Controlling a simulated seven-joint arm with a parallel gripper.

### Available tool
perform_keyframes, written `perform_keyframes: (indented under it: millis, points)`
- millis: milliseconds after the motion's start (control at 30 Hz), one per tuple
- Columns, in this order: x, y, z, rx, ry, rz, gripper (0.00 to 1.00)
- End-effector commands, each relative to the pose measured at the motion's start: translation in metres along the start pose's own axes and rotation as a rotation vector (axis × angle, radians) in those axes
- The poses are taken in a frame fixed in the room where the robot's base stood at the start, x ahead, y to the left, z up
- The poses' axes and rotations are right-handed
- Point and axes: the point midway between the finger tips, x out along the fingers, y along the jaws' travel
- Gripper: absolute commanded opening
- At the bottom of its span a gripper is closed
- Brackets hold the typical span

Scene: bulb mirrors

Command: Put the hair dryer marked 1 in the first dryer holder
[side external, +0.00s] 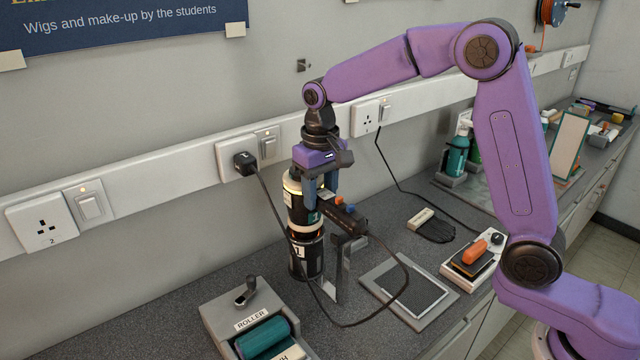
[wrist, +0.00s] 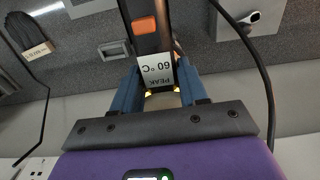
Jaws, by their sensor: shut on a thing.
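The black hair dryer (side external: 345,215) has a handle pointing right, with an orange switch and a cord at its end. In the wrist view its handle (wrist: 149,42) carries the orange switch and a white "PEAK 60 °C" label. My gripper (side external: 319,196) points down and is shut on the dryer; its blue fingers (wrist: 160,88) stand either side of it. Below is a black cylinder (side external: 305,262) with a white label that looks like 1. A grey metal bracket (side external: 345,268) stands just right of it. Whether the cylinder is dryer barrel or holder, I cannot tell.
The cord runs from a plug (side external: 245,162) in the wall socket and loops over the counter. A white unit (side external: 456,276) stands further right.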

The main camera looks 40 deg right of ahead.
Motion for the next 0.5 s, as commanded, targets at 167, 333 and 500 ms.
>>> perform_keyframes:
  millis: [167,333,500]
  points:
    - [0.009,0.000,-0.001,0.000,0.003,-0.001,0.00]
    - [0.019,0.000,-0.001,0.000,0.002,-0.001,0.00]
    - [0.023,0.000,-0.001,0.000,0.005,-0.001,0.53]
